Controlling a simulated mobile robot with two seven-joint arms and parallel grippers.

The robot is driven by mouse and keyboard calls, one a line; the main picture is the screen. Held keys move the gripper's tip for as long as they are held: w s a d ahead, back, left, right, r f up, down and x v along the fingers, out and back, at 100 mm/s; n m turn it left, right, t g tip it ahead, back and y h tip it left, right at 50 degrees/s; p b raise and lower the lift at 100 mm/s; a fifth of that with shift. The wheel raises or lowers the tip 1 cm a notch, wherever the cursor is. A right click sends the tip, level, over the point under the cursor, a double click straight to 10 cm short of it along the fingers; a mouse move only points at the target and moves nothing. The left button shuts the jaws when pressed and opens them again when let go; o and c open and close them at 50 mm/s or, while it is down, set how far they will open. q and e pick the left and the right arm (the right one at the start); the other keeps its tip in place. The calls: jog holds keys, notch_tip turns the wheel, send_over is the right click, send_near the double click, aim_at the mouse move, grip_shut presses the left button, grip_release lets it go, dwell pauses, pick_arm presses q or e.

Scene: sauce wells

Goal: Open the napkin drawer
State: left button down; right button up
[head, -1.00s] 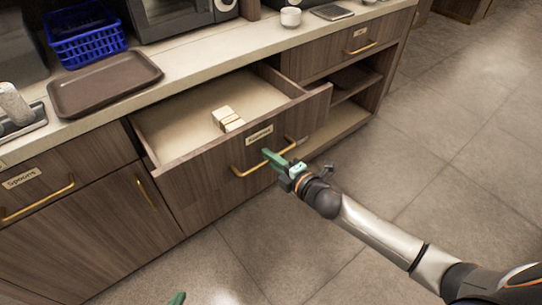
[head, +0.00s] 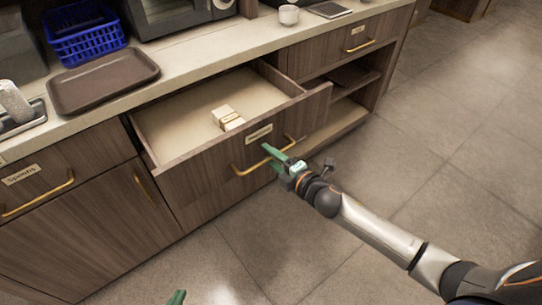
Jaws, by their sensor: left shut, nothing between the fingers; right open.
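The napkin drawer (head: 215,165) is a wooden drawer under the counter. It is pulled out, with its pale inside showing. A small stack of pale folded napkins (head: 228,118) lies in it. Its front has a label (head: 259,134), too blurred to read, and a brass bar handle (head: 250,168). My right gripper (head: 270,157) is at the right half of this handle, with its green fingers spread apart. Whether they touch the bar is unclear. Only a green tip of my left gripper (head: 177,297) shows at the bottom edge, away from the drawer.
A drawer labelled Spoons (head: 40,185) is shut at the left. Another shut drawer (head: 345,52) sits at the right above open shelves (head: 345,105). The counter holds a brown tray (head: 104,82), a blue basket (head: 88,38) and a white cup (head: 289,15). The tiled floor is clear.

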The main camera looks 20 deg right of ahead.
pick_arm(q)
jog(key=shift+d+r+p, duration=0.1)
jog(key=shift+r+p, duration=0.25)
jog(key=shift+p, duration=0.25)
pick_arm(e)
jog(key=v, duration=1.2)
jog(key=shift+s, duration=0.25)
pick_arm(q)
jog(key=shift+r, duration=0.2)
pick_arm(e)
jog(key=s+a+f+m+g+h, duration=0.1)
jog(key=s+a+f+m+g, duration=0.25)
jog(key=s+f+m, duration=0.5)
jog(key=s+a+f+m+g+h, duration=0.15)
jog(key=s+a+f+m, duration=0.3)
jog(key=m, duration=0.65)
pick_arm(q)
jog(key=s+a+r+p, duration=0.1)
jog(key=a+r+p, duration=0.2)
jog(key=r+p, duration=0.7)
jog(key=p, duration=0.4)
jog(key=shift+s+a+n+y, duration=0.25)
jog(key=shift+s+n+y, duration=0.1)
jog(key=shift+n+y, duration=0.05)
pick_arm(e)
jog(key=s+d+r, duration=0.1)
jog(key=d+r, duration=0.3)
jog(key=r, duration=0.6)
jog(key=shift+s+r, duration=0.25)
jog(key=shift+s, duration=0.1)
